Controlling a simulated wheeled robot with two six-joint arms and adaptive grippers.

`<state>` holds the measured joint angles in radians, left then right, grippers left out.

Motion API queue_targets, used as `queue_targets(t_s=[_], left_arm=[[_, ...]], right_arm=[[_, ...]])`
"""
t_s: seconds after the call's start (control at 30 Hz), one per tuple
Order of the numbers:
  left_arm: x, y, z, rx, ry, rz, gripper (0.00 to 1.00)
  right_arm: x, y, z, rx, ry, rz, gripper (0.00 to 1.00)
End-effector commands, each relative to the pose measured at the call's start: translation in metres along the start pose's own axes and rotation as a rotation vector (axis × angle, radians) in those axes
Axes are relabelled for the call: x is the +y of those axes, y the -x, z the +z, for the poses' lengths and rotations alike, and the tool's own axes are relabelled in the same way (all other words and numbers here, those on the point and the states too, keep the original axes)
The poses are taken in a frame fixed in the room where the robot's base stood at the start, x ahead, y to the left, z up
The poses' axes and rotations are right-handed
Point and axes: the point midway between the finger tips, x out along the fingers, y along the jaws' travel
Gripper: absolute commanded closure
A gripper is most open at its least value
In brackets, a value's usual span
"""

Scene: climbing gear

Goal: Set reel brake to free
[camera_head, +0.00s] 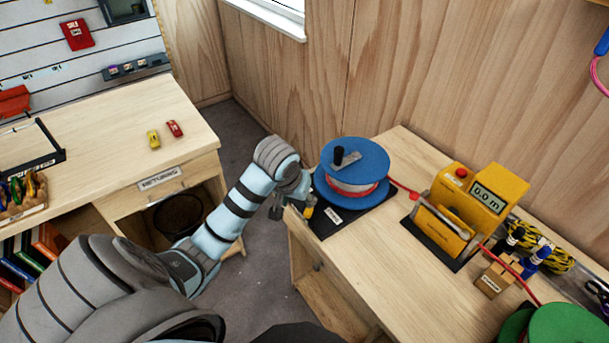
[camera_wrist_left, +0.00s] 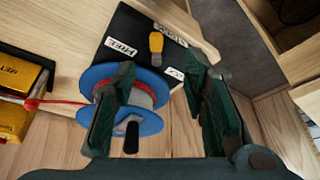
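The reel (camera_head: 355,165) has blue flanges, a pale wound core and a black crank knob, and stands on a black base (camera_head: 322,228) at the near left corner of the right bench. It also shows in the left wrist view (camera_wrist_left: 95,75). The brake lever, a short yellow handle (camera_wrist_left: 156,42), is on the base among white labels, one reading FREE (camera_wrist_left: 121,48); its setting is unclear. The lever's yellow end shows in the head view (camera_head: 309,212). My left gripper (camera_head: 288,205) is open and empty beside the base, its fingers (camera_wrist_left: 160,75) apart, the lever beyond them. My right gripper is not in view.
A yellow meter (camera_head: 464,210) reading 0.0 m stands right of the reel, with red cord between them. A green spool (camera_head: 560,328) is at the lower right. A second bench (camera_head: 100,140) with two small carabiner-like items stands left, across a floor gap.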

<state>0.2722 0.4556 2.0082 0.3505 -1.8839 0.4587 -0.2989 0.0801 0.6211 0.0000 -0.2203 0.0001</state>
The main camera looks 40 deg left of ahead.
Motion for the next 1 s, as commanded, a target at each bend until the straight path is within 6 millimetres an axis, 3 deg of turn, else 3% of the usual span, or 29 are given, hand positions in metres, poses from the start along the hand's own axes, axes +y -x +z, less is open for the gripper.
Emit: queue_targets(t_s=[0.3,0.43,0.6,0.83,1.0], left_arm=[[0.003,-0.089,0.000,-0.004,-0.003,0.002,0.60],[0.002,-0.114,0.000,-0.002,-0.002,0.001,0.60],[0.002,-0.128,-0.001,0.001,-0.006,0.001,0.60],[0.003,-0.129,-0.001,0.002,-0.007,0.001,0.60],[0.002,-0.129,0.000,0.002,-0.005,0.001,0.87]], right_arm=[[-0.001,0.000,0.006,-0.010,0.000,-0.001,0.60],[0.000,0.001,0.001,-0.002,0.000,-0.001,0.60],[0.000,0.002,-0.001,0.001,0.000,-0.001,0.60],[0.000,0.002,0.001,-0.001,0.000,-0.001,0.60],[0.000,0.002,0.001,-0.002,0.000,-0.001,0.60]])
